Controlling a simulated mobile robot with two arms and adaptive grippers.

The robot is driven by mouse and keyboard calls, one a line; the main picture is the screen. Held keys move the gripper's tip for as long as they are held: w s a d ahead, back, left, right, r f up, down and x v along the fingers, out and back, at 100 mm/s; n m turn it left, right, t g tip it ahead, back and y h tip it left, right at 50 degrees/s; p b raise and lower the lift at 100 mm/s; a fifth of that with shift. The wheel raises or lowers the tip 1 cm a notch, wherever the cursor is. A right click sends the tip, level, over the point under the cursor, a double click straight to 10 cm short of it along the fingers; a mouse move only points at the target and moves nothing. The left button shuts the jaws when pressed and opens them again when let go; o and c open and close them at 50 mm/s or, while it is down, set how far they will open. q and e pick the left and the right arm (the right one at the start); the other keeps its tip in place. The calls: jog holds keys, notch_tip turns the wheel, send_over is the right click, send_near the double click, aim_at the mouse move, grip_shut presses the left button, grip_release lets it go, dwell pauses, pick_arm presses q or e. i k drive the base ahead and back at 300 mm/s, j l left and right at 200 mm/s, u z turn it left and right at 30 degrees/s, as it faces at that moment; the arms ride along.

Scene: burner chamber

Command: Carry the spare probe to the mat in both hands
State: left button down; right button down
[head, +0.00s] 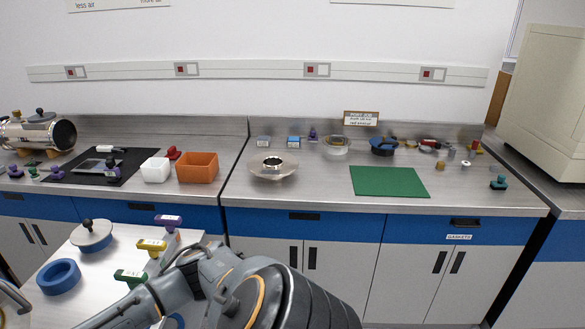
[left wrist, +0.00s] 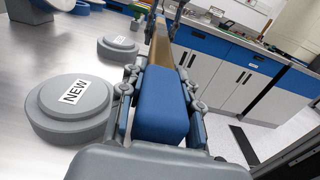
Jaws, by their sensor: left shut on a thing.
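The green mat (head: 390,181) lies flat and empty on the steel counter in the head view, right of centre. A grey arm of mine fills the bottom middle of the head view. Neither gripper's fingertips can be made out there, and I cannot see my right gripper.
Grey discs marked NEW (left wrist: 72,108) sit left of my left gripper. A pale table (head: 100,262) at lower left holds a blue ring (head: 58,277), a lidded pan (head: 91,236) and coloured tagged pieces. A metal dish (head: 273,168) and an orange bin (head: 197,167) stand left of the mat.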

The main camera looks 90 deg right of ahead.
aim_at(386, 180)
jog(key=k+l+z, duration=0.1)
jog(key=k+l, duration=0.65)
jog(key=k, duration=0.2)
jog(key=k+l+z, duration=0.1)
jog(key=k+l, duration=0.75)
jog(key=k+z, duration=0.1)
jog(key=z, duration=1)
